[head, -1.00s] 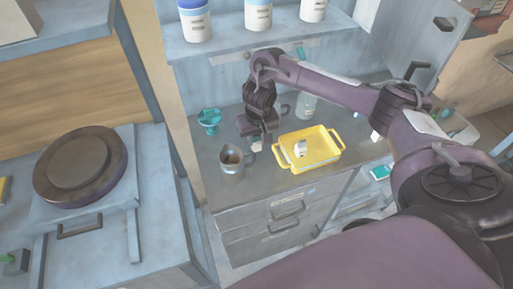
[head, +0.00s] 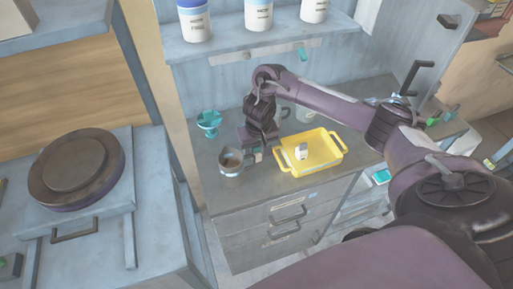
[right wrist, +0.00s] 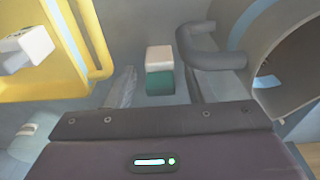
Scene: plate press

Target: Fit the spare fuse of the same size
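A small block with a white top and a teal lower part (right wrist: 160,68), which may be a fuse, stands on the counter in the right wrist view. It shows small and pale beside the gripper in the head view (head: 258,156). My right gripper (right wrist: 158,92) is open, its fingers on either side of the block's near end with gaps to both sides. In the head view the right gripper (head: 256,146) is low over the counter, between mug and tray. A white piece (head: 301,152) lies in the yellow tray (head: 329,158). My left gripper is out of view.
A grey metal mug (head: 231,163) stands close beside the gripper; its handle (right wrist: 212,60) is near the right finger. A teal cup-like item (head: 209,121) is behind. Bottles line the shelf (head: 230,42). A round plate press (head: 76,168) stands at left.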

